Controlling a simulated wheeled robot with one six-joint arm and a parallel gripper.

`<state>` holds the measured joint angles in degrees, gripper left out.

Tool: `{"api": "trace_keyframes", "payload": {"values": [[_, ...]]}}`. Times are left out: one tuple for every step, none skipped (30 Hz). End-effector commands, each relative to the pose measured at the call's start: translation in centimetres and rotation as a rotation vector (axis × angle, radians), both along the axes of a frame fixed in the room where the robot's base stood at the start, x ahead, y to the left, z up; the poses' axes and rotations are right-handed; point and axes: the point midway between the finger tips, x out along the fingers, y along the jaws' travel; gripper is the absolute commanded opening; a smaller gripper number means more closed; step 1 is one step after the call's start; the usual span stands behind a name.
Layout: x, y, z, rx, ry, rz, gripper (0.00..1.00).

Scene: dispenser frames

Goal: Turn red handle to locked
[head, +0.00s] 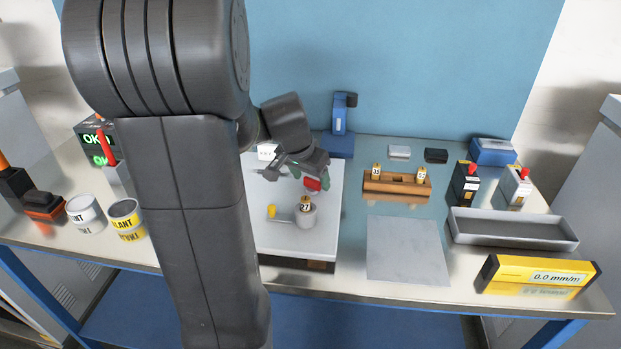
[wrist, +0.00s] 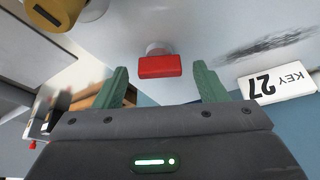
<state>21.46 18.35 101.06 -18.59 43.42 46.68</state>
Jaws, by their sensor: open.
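A short red handle (head: 312,184) stands on the white panel (head: 328,228), partly covered by my gripper (head: 300,172) in the head view. In the wrist view the red handle (wrist: 160,67) is a flat bar on a pale round stub, lying crosswise in the picture. My gripper (wrist: 161,80) is open. Its green fingertips are to the left and right of the handle, with a gap on each side and no visible contact. I see no locked or unlocked marking.
A KEY 27 label (wrist: 279,86) lies nearby. A wooden rack (head: 397,187) stands right; a grey mat (head: 407,252) is clear.

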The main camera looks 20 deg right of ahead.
Motion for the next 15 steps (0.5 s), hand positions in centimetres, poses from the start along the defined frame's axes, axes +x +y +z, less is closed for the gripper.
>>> {"api": "trace_keyframes", "payload": {"values": [[0.05, -0.14, -0.37, 0.0, 0.0, -0.001, 0.65], [0.09, -0.18, -0.51, 0.0, 0.0, -0.001, 0.65], [0.11, -0.24, -0.67, 0.0, 0.0, -0.001, 0.65], [0.13, -0.26, -0.76, 0.0, 0.0, -0.001, 0.65], [0.14, -0.29, -0.82, 0.0, 0.0, -0.001, 0.65], [0.16, -0.3, -0.87, 0.0, 0.0, 0.0, 0.65], [0.16, -0.3, -0.88, 0.0, 0.0, 0.0, 0.65], [0.16, -0.3, -0.89, 0.0, 0.0, 0.0, 0.65], [0.17, -0.29, -0.88, 0.0, 0.0, 0.0, 0.65], [0.17, -0.29, -0.88, 0.0, 0.0, 0.0, 0.65], [0.17, -0.29, -0.87, 0.0, 0.0, 0.0, 0.65], [0.17, -0.29, -0.87, 0.0, 0.0, 0.0, 0.65], [0.17, -0.29, -0.86, 0.0, 0.0, 0.0, 0.62], [0.17, -0.29, -0.86, 0.0, 0.0, 0.0, 0.56], [0.18, -0.28, -0.86, 0.0, 0.0, 0.0, 0.48]]}}
